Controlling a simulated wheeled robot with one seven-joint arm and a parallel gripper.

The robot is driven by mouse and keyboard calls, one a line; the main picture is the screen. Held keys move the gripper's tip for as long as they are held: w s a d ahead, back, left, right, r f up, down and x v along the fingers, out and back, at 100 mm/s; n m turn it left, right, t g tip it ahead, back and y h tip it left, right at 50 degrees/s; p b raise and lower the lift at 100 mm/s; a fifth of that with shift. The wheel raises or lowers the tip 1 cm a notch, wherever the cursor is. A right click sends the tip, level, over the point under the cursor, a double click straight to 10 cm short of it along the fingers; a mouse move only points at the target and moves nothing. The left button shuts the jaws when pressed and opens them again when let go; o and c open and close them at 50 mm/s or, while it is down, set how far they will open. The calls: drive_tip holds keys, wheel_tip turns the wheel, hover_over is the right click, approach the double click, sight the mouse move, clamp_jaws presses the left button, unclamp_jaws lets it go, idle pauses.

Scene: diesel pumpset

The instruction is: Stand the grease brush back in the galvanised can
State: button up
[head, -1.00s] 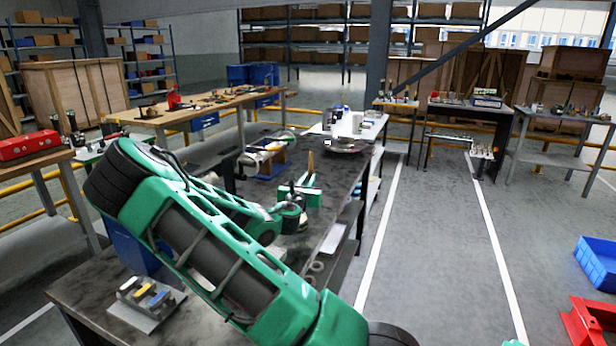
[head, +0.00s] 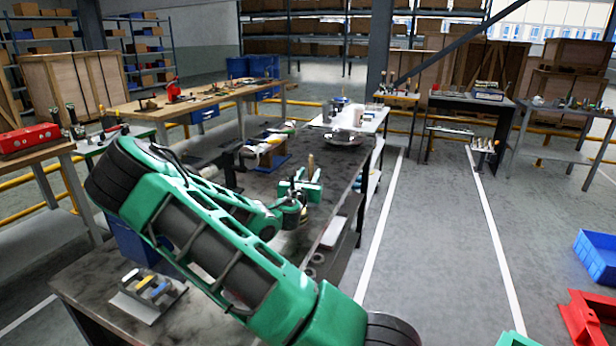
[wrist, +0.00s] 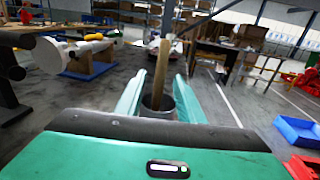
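The wooden handle (wrist: 161,66) of the grease brush stands up between my fingers in the wrist view, leaning slightly. Its lower end meets a dark grey cylinder with an open rim (wrist: 150,103), which looks like the galvanised can; the bristles are hidden. My gripper (wrist: 160,84) has its two green fingers spread, one on each side of the handle, with gaps visible. In the head view my gripper (head: 301,188) is low over the dark bench, and the handle (head: 311,164) rises just behind it. The can cannot be made out there.
The dark bench (head: 255,184) carries a vice-like tool on the left, a blue stand (head: 272,163) and a round metal dish (head: 343,138) farther back. A small block with coloured pieces (head: 148,289) lies at the near end.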

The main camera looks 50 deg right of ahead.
drive_tip(key=v, duration=1)
drive_tip(key=shift+s+a, duration=0.15)
drive_tip(key=shift+a, duration=0.2)
idle(0.5)
drive_tip(key=shift+s+d+f+m, duration=0.15)
drive_tip(key=shift+s+d+m, duration=0.05)
drive_tip(key=shift+d+m, duration=0.1)
drive_tip(key=s+f+m+g+y, duration=0.3)
drive_tip(key=s+f+m+g, duration=0.2)
drive_tip(key=s+m, duration=0.4)
drive_tip(key=s+f+m+g+y, duration=0.3)
drive_tip(key=s+f+m+g, duration=0.2)
drive_tip(key=s+m, duration=0.35)
drive_tip(key=s+a+r+m+y, duration=0.4)
drive_tip(key=s+a+r+m, duration=0.1)
drive_tip(key=a, duration=0.4)
drive_tip(key=s+a+r+m+y, duration=0.5)
drive_tip(key=s+a+r+m, duration=0.1)
drive_tip(key=a, duration=0.3)
drive_tip(key=shift+s+a+m+t, duration=0.3)
drive_tip(key=shift+s+m+t, duration=0.1)
drive_tip(key=shift+s+m, duration=0.3)
drive_tip(key=shift+w, duration=0.1)
